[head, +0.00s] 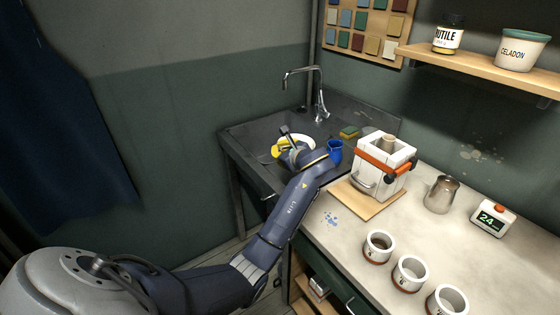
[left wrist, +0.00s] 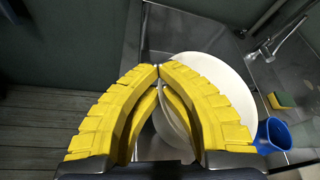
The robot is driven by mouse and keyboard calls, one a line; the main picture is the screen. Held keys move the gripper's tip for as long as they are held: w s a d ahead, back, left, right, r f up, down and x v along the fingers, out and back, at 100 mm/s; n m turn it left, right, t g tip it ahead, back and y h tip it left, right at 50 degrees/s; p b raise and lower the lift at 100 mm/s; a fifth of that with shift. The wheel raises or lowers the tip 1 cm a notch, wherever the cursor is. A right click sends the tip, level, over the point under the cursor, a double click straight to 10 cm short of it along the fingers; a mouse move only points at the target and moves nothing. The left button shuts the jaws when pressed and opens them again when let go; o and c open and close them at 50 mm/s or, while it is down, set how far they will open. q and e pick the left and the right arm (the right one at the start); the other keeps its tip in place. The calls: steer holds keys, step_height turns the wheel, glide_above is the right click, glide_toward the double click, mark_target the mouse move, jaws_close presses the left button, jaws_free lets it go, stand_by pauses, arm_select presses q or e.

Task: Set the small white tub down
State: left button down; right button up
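The small white tub (head: 305,141) shows as a pale round rim at the sink, partly hidden by my left gripper (head: 281,147). In the left wrist view the tub (left wrist: 215,75) fills the space behind the yellow fingers (left wrist: 159,68). The fingertips meet with the tub's thin wall between them, so the gripper looks shut on it. The tub appears tilted, and I cannot tell whether it touches the basin. My right gripper is not in view.
A grey sink (head: 248,131) with a tap (head: 320,95) lies around the tub. A blue jug (head: 335,152) and a sponge (head: 349,132) stand close to its right. A white boxy device (head: 383,165), metal pitcher (head: 441,194), timer (head: 492,219) and white cups (head: 410,272) occupy the worktop.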

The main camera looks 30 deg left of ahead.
arm_select(q)
steer(key=shift+f, duration=2.3)
steer(key=shift+f, duration=0.1)
steer(key=c, duration=2.1)
jaws_free()
steer(key=o, duration=0.5)
steer(key=shift+s+d, duration=0.1)
steer(key=shift+d, duration=0.1)
steer(key=v, duration=1.1)
steer(key=shift+s+d+r, duration=0.15)
steer(key=shift+d+r, duration=0.05)
steer(key=shift+r, duration=0.05)
